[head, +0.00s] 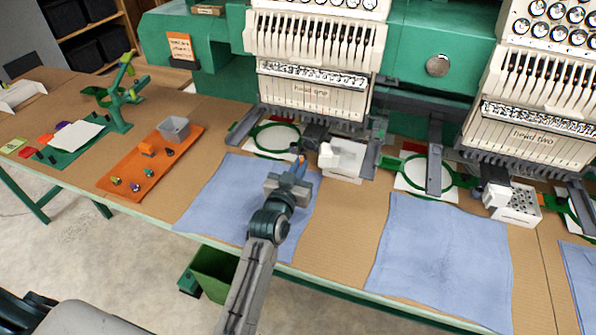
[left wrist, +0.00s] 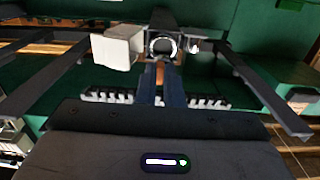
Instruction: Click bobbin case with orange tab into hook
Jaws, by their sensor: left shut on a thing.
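My left gripper (head: 296,170) reaches over the blue cloth toward the machine marked head one. Its fingers also show in the left wrist view (left wrist: 160,84), close together. Between them is a small orange-brown piece (left wrist: 160,70), which looks like the tab of the bobbin case; the rest of the case is hidden or too small to make out. Straight ahead of the fingertips is a round pale ring in a dark housing (left wrist: 163,46), apparently the hook. The piece looks lined up below the ring; I cannot tell whether they touch. My right gripper is not in view.
A white block (left wrist: 118,48) sits just left of the ring. A green embroidery hoop (head: 277,138) and a white box (head: 343,158) flank the gripper. An orange tray (head: 125,180) holds a grey cup and small parts. Blue cloths cover the table front.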

